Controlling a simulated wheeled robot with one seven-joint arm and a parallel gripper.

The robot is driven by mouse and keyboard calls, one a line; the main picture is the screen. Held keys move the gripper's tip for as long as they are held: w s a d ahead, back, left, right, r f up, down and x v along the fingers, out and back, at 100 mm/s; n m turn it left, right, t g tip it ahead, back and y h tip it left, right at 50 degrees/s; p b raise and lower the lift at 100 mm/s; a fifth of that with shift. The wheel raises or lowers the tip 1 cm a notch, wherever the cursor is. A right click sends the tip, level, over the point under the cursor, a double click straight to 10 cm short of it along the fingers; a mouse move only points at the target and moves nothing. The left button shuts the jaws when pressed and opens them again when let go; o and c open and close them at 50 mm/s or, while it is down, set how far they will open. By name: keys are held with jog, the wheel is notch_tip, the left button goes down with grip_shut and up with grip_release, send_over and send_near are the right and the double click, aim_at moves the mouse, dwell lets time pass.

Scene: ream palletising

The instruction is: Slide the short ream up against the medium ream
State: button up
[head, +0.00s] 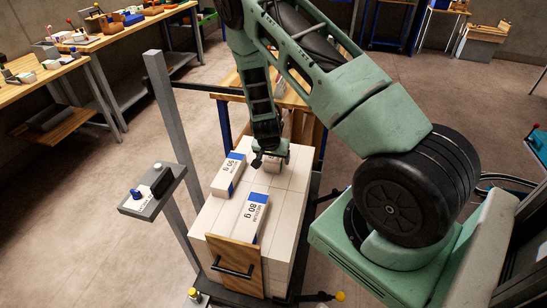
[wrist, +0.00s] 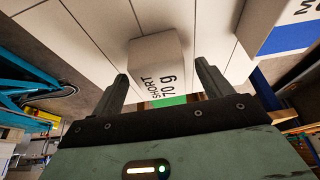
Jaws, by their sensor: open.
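The short ream (wrist: 160,72), white, marked "70 g SHORT" with a green band, lies on the stack top in the wrist view. My gripper (wrist: 163,75) is open, one finger on each side of it; visible gaps remain, though contact low down cannot be told. In the head view the short ream (head: 275,163) is partly hidden by my gripper (head: 268,158). A white ream with a blue band and a visible "M" (wrist: 292,12) lies apart at the upper right of the wrist view. It seems to be the left ream (head: 230,175) in the head view.
Another blue-banded ream, marked "80 g MEDIUM" (head: 257,216), lies nearer on the stack of white blocks (head: 282,215). A wooden panel with a black handle (head: 234,262) stands at its front.

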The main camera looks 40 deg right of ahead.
jog(key=shift+w+d+f, duration=0.1)
jog(key=shift+d+f, duration=0.1)
jog(key=shift+f, duration=0.4)
jog(key=c, duration=1.2)
jog(key=shift+a, duration=0.1)
jog(key=shift+s+a, duration=0.8)
jog(key=shift+a, duration=0.55)
jog(key=shift+s+a, duration=0.8)
jog(key=shift+a, duration=0.5)
jog(key=shift+s+a, duration=0.8)
jog(key=shift+a, duration=0.55)
jog(key=shift+s+a, duration=0.15)
jog(key=shift+a, duration=0.2)
jog(key=shift+s+a, duration=0.2)
jog(key=shift+a, duration=0.1)
jog(key=shift+s+a, duration=0.2)
jog(key=shift+a, duration=0.1)
jog(key=shift+s+a, duration=0.15)
jog(key=shift+a, duration=0.15)
